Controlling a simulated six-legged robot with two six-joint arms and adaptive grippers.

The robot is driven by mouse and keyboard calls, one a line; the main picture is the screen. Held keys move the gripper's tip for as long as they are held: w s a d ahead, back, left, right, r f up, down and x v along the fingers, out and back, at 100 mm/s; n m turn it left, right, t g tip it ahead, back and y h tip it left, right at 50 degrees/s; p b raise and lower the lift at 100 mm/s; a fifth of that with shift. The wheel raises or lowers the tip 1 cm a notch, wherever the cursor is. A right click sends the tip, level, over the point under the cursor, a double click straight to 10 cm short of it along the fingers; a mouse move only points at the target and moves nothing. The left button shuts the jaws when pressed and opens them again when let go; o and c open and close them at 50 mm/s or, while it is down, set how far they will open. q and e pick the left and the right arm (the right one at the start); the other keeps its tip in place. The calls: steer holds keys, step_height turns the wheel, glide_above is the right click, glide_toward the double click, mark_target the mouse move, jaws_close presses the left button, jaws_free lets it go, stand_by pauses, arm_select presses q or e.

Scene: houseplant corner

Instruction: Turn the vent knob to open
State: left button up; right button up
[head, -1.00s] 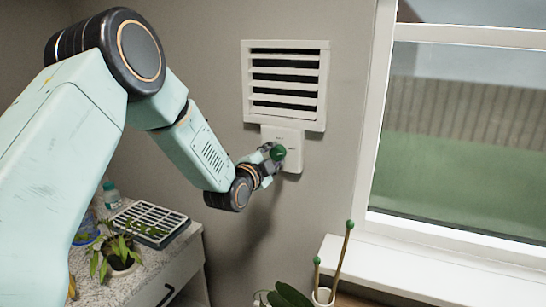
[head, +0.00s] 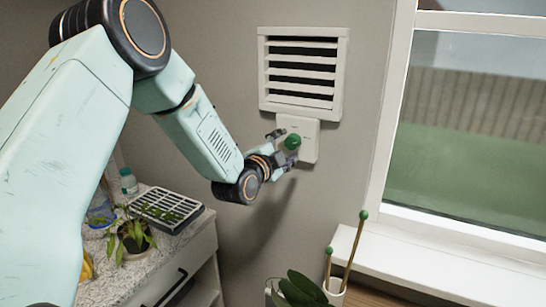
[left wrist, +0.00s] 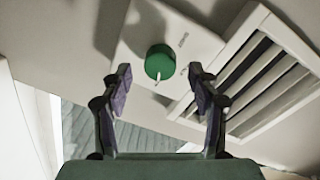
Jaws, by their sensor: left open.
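The green vent knob (head: 292,142) sits on a white wall plate (head: 309,150) just below the louvred vent (head: 301,75). In the left wrist view the knob (left wrist: 159,62) is round with a white pointer line at its lower edge, near small markings on the plate that are too small to read. My left gripper (head: 284,147) is open at the plate. In the left wrist view its two fingers (left wrist: 160,90) stand apart, to either side of and below the knob, with a visible gap to it. The vent slats show dark gaps between them. My right gripper is in neither view.
A window (head: 480,120) with a white frame and sill is on the right. Below left, a counter (head: 165,245) holds a seed tray (head: 165,212), a potted plant (head: 131,238) and a bottle (head: 128,182). Green-tipped stakes (head: 355,245) rise at the bottom.

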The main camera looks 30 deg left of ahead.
arm_select(q)
steer(key=s, duration=1)
steer(key=shift+d+r, duration=0.25)
steer(key=shift+r, duration=0.05)
steer(key=shift+w, duration=0.1)
steer(key=s+d+f+n+g, duration=0.25)
steer(key=s+f, duration=0.25)
steer(key=f, duration=0.3)
steer(key=s+d+f+n+g+h, duration=0.1)
steer(key=s+d+f+g, duration=0.25)
steer(key=f, duration=0.45)
steer(key=s+d+f+n+g, duration=0.25)
steer(key=s+f, duration=0.25)
steer(key=f, duration=0.3)
steer(key=s+d+f+n+g, duration=0.1)
steer(key=s+f+n+g, duration=0.4)
steer(key=s, duration=0.7)
steer(key=s+d+f+n+g, duration=0.1)
steer(key=s+f+g, duration=0.3)
steer(key=s+f, duration=0.55)
steer(key=s+f+b, duration=0.3)
steer(key=f+b, duration=1.1)
steer(key=b, duration=0.3)
steer(key=shift+s+f, duration=0.2)
